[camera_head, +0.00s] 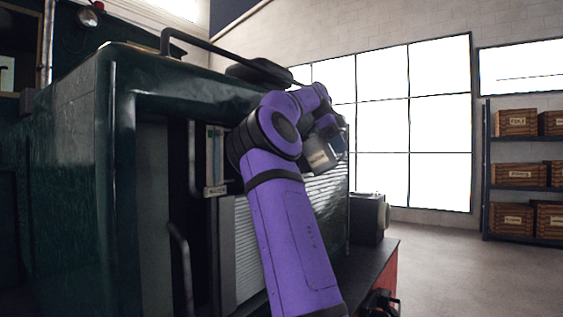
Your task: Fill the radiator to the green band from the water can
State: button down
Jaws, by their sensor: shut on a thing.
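My gripper (328,130) is beyond my purple arm, at the right side of the dark green engine body, mostly hidden by my own wrist. It is shut on a grey metal can with a pale label (320,157), which I take for the water can. The radiator (246,250) shows as grey slats, partly behind my arm. A narrow upright gauge (214,155) with a small label plate below stands left of my arm. Its level is too small to read.
A black round part (258,73) and a black handrail (215,47) sit on top of the engine body (75,170). A dark ledge (375,262) with a grey box-like lamp (369,217) is at right. Shelves (487,170) with wooden crates stand far right; the floor between is clear.

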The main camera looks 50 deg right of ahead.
aim_at(336, 166)
jog(key=f+t, duration=0.1)
jog(key=f, duration=0.1)
jog(key=f+t, duration=0.2)
jog(key=w+f+t+y, duration=0.1)
jog(key=f+t, duration=0.1)
jog(key=shift+a+f, duration=0.15)
jog(key=shift+f, duration=0.15)
jog(key=shift+w+f+t, duration=0.2)
jog(key=shift+f+t, duration=0.2)
jog(key=shift+f, duration=0.1)
